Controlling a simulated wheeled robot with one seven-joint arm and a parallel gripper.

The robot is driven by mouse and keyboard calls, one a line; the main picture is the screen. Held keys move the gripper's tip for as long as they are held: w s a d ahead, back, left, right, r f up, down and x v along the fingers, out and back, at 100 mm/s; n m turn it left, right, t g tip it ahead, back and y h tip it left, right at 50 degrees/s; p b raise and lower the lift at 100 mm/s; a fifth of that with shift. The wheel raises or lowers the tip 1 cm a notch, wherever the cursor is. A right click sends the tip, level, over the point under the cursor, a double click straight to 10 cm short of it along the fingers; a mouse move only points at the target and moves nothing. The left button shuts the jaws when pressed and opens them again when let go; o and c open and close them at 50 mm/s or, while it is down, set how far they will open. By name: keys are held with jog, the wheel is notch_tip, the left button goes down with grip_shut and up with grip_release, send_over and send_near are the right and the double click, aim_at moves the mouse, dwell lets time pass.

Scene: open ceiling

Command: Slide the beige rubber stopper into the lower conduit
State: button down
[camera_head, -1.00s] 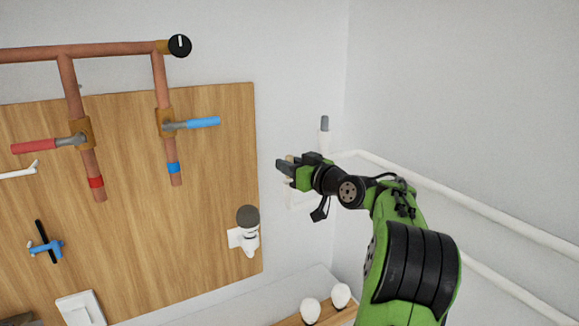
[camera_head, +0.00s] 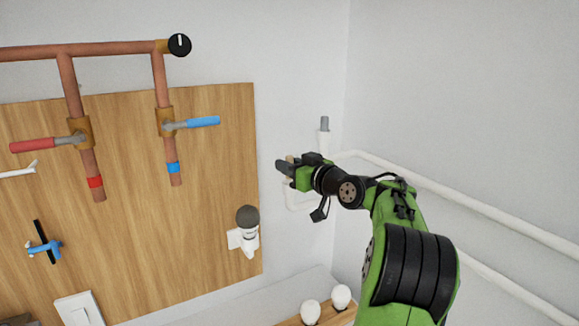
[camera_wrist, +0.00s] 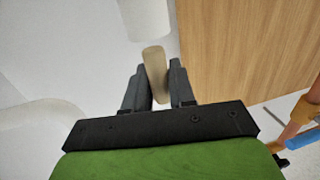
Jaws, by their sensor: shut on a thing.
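The beige rubber stopper (camera_wrist: 155,66) is upright in the wrist view, between the two dark fingers of my gripper (camera_wrist: 160,85). My gripper is shut on it. In the head view my gripper (camera_head: 284,167) is just right of the wooden board, and only a sliver of the stopper (camera_head: 290,171) shows. A white tube end (camera_wrist: 146,18), which seems to be the lower conduit, is just beyond the stopper's far end in the wrist view. I cannot tell whether they touch. In the head view the lower white conduit (camera_head: 292,205) is partly hidden behind my gripper.
A grey plug (camera_head: 324,124) stands in the upper white conduit (camera_head: 324,144) behind my gripper. A wooden board (camera_head: 215,130) with copper pipes (camera_head: 162,80) and a lamp socket (camera_head: 246,238) is left. White bulbs (camera_head: 310,311) stand below. White pipes (camera_head: 470,200) run along the right wall.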

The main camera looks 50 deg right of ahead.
jog(key=shift+f+b, duration=1.7)
jog(key=shift+b, duration=0.3)
jog(key=c, duration=0.9)
grip_release()
jog(key=shift+o, duration=0.2)
jog(key=shift+a, duration=0.1)
jog(key=s+a+b, duration=0.2)
jog(key=s, duration=1.3)
jog(key=shift+s+r, duration=0.3)
jog(key=shift+r, duration=0.05)
jog(key=shift+d, duration=0.1)
